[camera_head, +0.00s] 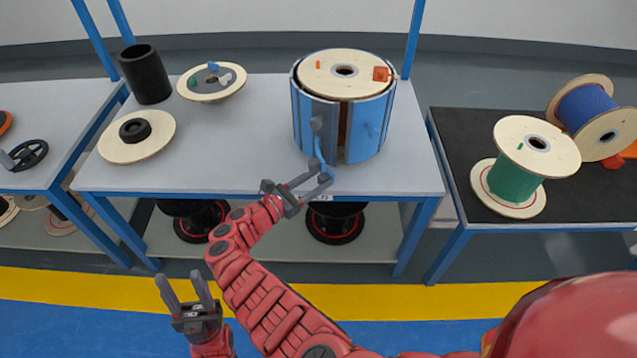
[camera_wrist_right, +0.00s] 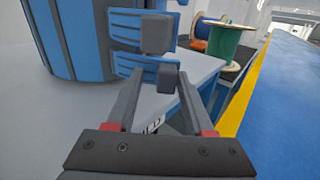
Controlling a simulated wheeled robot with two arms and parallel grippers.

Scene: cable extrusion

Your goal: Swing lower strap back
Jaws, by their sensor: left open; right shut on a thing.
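A wooden-flanged spool stands on the grey table inside a blue split casing (camera_head: 371,126). A dark vertical gap shows at the casing's front, between its two edges. A blue strap (camera_head: 319,152) hangs out from the casing's front left edge. My right gripper (camera_head: 320,178) is at its end, just in front of the casing. In the right wrist view, the right gripper (camera_wrist_right: 162,60) has its fingertips on the lower blue strap (camera_wrist_right: 128,66); another blue strap (camera_wrist_right: 125,27) is above it. My left gripper (camera_head: 185,290) is open and empty, low at the left, away from the table.
An orange block (camera_head: 381,74) lies on the spool's top flange. A black cylinder (camera_head: 145,74) and two wooden discs (camera_head: 118,151) (camera_head: 228,92) are at the table's left. The table's middle is clear.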

